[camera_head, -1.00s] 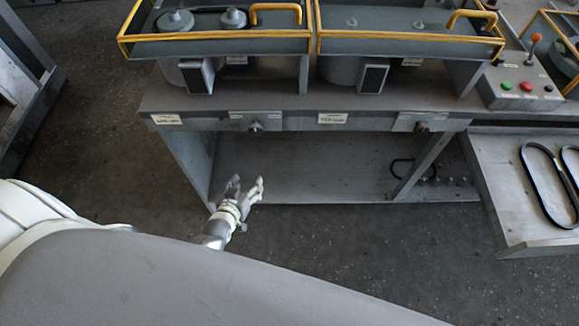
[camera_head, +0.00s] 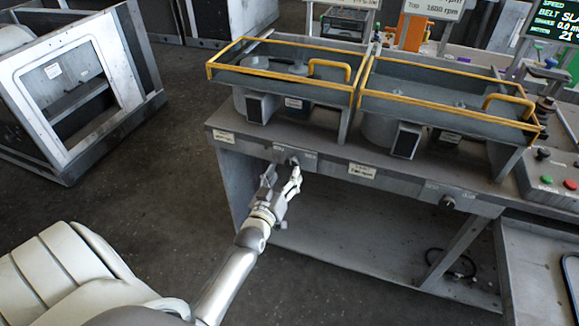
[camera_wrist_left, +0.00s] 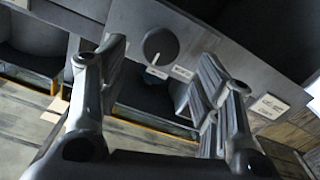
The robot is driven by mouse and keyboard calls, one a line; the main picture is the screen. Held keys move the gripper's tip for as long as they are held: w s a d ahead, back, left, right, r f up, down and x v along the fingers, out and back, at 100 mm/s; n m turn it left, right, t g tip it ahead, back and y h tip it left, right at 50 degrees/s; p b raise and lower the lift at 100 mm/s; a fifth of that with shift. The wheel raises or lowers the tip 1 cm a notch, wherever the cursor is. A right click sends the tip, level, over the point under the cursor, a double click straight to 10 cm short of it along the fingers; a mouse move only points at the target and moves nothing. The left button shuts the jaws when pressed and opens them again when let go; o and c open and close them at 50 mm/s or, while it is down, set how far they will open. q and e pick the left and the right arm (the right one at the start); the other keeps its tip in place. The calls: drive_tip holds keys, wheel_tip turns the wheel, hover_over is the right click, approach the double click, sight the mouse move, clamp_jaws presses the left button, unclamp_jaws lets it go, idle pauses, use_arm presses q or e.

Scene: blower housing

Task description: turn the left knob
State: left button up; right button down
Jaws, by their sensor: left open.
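The left knob (camera_head: 294,161) is a small dark round knob on the grey front panel of the bench, just beyond my left gripper in the head view. In the left wrist view the knob (camera_wrist_left: 160,46) shows as a dark disc between and beyond the fingers. My left gripper (camera_head: 282,178) is open, its fingers pointing up at the panel. It also shows in the left wrist view (camera_wrist_left: 160,75), with empty space between the fingers. I see no contact with the knob. A second dark knob (camera_head: 447,202) sits farther right on the panel. My right gripper is not in view.
The bench (camera_head: 330,168) carries two units with yellow-edged guards (camera_head: 280,72). A control box (camera_head: 550,178) with green and red buttons stands at right. A grey frame cabinet (camera_head: 75,95) stands at left. The floor between cabinet and bench is clear.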

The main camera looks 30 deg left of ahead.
sight(290, 164)
use_arm(q)
drive_tip(key=x, duration=0.3)
drive_tip(key=shift+w+a, duration=0.1)
drive_tip(key=shift+w, duration=0.25)
drive_tip(key=shift+w+a, duration=0.1)
drive_tip(key=shift+w, duration=0.45)
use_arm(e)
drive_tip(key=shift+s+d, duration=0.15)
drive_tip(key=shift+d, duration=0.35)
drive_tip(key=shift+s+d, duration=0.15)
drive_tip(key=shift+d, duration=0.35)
use_arm(q)
drive_tip(key=shift+c, duration=0.2)
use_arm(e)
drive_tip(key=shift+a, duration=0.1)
use_arm(q)
drive_tip(key=c, duration=1)
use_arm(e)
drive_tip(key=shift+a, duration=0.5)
